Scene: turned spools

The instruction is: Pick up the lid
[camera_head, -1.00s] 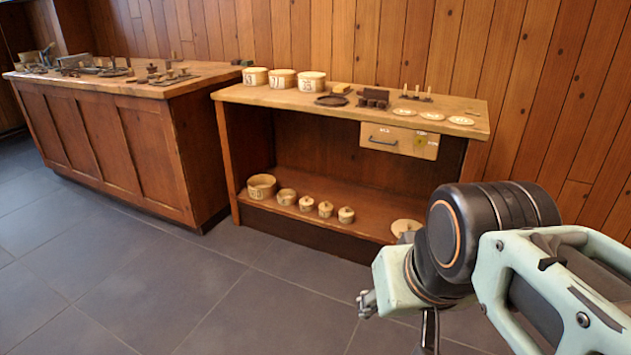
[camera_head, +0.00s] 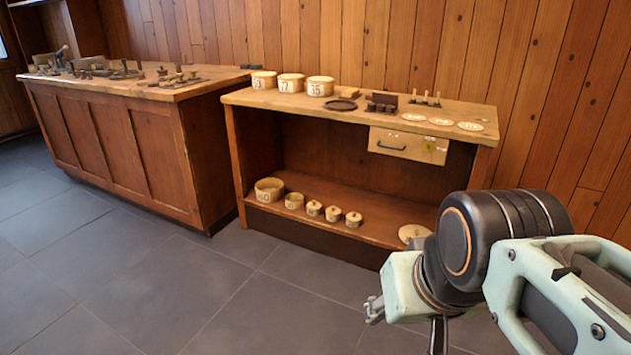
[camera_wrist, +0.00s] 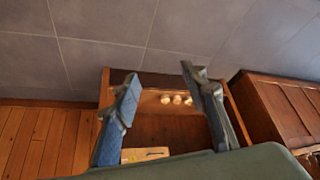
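A pale round lid (camera_head: 413,233) lies on the right end of the bench's lower shelf, partly hidden behind my arm. My gripper (camera_head: 373,308) hangs in front of the bench, over the floor, apart from the lid; its fingers show only in part there. In the wrist view my gripper (camera_wrist: 159,75) has its two fingers wide apart with nothing between them. I cannot make out the lid in the wrist view. Small pale lidded tubs (camera_head: 333,214) stand left of the lid, beside a large open tub (camera_head: 269,190) and a smaller one (camera_head: 294,200).
The bench top (camera_head: 375,123) carries several numbered pale tubs (camera_head: 291,83), a dark round tray (camera_head: 341,105), dark blocks, pegs and pale discs (camera_head: 441,121). A drawer (camera_head: 408,145) hangs below it. A wooden counter (camera_head: 125,150) stands left. The floor in front is clear.

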